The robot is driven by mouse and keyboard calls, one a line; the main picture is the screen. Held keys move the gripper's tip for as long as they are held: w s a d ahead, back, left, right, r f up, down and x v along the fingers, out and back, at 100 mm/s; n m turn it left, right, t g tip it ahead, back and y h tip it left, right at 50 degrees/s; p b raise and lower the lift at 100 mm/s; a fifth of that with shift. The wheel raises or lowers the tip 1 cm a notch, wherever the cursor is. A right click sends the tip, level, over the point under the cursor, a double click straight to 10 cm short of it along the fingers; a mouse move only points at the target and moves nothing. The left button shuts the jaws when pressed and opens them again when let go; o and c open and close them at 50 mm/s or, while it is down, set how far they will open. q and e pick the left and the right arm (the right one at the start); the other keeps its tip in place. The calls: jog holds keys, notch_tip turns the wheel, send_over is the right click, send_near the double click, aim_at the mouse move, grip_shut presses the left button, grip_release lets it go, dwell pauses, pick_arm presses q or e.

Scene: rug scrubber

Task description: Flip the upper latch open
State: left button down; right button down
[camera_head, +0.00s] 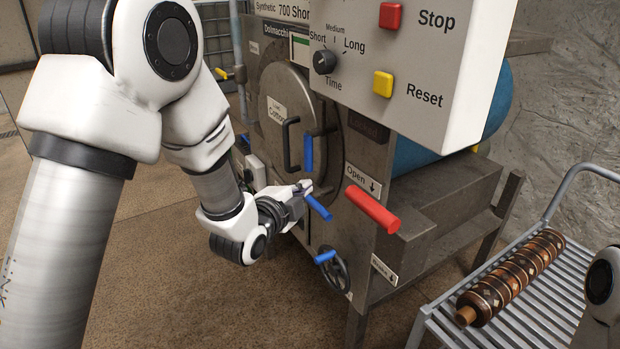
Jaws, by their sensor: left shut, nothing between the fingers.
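The machine's round grey door (287,105) has a dark bracket handle (287,145). A blue upper latch handle (309,154) stands upright at the door's right edge. A second blue handle (318,207) slants down to the right below it. My left gripper (304,187) is shut and empty. Its tips are just below the upper blue handle and beside the top end of the slanted one; I cannot tell whether they touch either. My right gripper is out of view; only part of my right arm shows at the right edge.
A red lever (373,208) sticks out beside the "Open" label. A control box (400,70) overhangs the door. A handwheel (335,270) with a blue grip is below. A cart (545,310) holding a rolled rug (512,278) stands at right. Open floor lies at left.

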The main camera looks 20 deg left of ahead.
pick_arm(q)
jog(key=s, duration=0.4)
jog(key=shift+a+f, duration=0.25)
jog(key=shift+a, duration=0.1)
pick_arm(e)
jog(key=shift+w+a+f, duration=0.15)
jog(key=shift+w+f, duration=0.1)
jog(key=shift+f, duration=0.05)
